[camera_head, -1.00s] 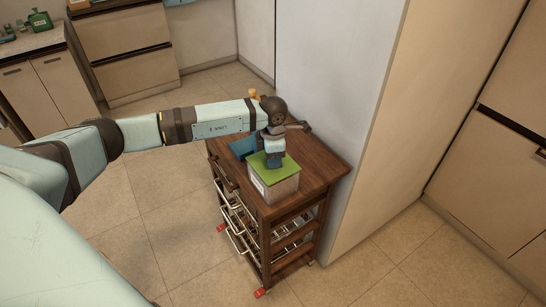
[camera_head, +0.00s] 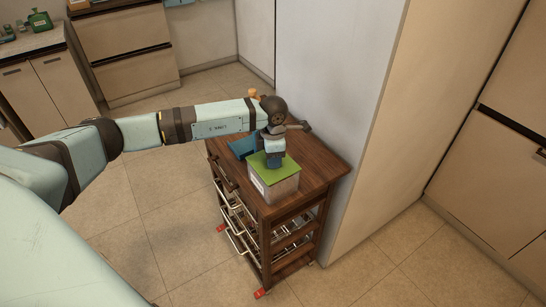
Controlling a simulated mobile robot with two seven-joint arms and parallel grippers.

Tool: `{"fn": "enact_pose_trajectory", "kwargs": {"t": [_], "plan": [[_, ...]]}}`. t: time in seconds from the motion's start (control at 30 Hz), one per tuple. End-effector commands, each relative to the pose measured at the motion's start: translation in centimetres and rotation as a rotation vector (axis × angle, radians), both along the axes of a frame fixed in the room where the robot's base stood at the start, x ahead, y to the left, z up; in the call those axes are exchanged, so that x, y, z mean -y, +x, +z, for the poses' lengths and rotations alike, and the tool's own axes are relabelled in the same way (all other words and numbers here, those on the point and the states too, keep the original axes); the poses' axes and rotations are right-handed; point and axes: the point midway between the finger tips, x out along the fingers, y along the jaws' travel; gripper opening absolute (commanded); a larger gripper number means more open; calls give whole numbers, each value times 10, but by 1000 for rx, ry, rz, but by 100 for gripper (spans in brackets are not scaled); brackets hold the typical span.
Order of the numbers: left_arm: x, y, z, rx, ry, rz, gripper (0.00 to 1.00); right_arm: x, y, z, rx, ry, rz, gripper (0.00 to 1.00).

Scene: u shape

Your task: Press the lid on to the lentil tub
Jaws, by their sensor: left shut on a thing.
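The lentil tub (camera_head: 284,189), a pale box with a white label on its left face, stands on the wooden trolley top near the front edge. The green lid (camera_head: 287,172) lies over the top of the tub. From this view I cannot tell whether it is fully seated. My left gripper (camera_head: 274,164) points down over the lid and is shut at its far part. The fingertips meet the lid, and what they grip is hidden. My right gripper is not in view.
The wooden trolley (camera_head: 320,172) has wire racks below and stands against a pale wall panel (camera_head: 325,80). A blue object (camera_head: 243,147) lies behind the tub, left of my gripper. Drawer cabinets (camera_head: 480,150) stand at right. The tiled floor at left is clear.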

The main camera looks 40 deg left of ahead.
Motion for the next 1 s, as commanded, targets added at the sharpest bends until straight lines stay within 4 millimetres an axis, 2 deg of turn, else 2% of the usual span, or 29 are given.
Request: {"fn": "enact_pose_trajectory", "kwargs": {"t": [0.17, 0.2, 0.3, 0.33, 0.53, 0.63, 1.0], "plan": [[0, 0, 0, 0, 0, 0, 11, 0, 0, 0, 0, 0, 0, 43], [0, 0, 0, 0, 0, 0, 37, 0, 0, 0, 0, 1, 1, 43], [0, 0, 0, 0, 0, 0, 60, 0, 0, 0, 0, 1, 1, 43], [0, 0, 0, 0, 0, 0, 64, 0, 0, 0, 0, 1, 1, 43], [0, 0, 0, 0, 0, 0, 67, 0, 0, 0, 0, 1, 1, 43], [0, 0, 0, 0, 0, 0, 90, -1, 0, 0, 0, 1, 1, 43], [0, 0, 3, 0, 0, 0, 90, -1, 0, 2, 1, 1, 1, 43]]}}
